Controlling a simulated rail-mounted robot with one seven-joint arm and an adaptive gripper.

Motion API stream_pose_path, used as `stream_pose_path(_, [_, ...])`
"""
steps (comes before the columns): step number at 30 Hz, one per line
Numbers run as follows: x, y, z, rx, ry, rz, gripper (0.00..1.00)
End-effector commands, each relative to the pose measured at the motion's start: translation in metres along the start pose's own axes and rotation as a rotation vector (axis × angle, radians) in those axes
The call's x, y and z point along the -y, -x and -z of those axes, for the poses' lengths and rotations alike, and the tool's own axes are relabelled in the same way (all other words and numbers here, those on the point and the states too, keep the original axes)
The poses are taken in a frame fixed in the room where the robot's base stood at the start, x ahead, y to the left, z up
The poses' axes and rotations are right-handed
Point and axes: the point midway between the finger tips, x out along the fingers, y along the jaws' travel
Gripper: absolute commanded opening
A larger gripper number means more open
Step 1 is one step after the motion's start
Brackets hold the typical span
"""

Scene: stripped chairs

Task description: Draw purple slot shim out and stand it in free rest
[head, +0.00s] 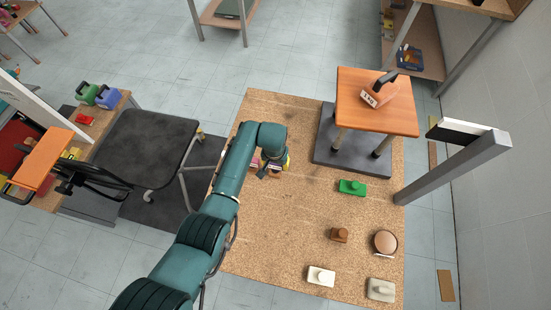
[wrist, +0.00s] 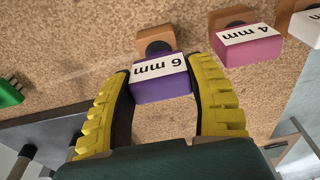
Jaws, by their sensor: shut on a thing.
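The purple shim (wrist: 162,84), marked "6 mm", sits between the two yellow fingers of my gripper (wrist: 165,108) in the wrist view. The fingers are shut on its sides. A brown rest (wrist: 154,38) with a dark round spot is right beyond the purple shim; I cannot tell whether they touch. In the head view my gripper (head: 271,170) is low over the cork-coloured board, largely hidden by my own arm. A pink shim (wrist: 248,46), marked "4 mm", stands beside the purple one, at another brown rest (wrist: 232,17).
A white block (wrist: 309,27) is beyond the pink shim. An orange-topped stool (head: 360,118) with a weight stands on a dark plate (head: 325,150). Green (head: 352,187), brown (head: 339,235) and white (head: 321,276) blocks lie on the board. A grey post (head: 455,165) leans at right.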

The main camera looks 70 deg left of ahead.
Motion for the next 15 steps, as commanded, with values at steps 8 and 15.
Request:
stream_pose_path(8, [0.000, -0.010, -0.001, 0.001, 0.000, 0.000, 0.15])
stream_pose_path(15, [0.000, -0.017, -0.002, 0.001, 0.000, 0.000, 0.15])
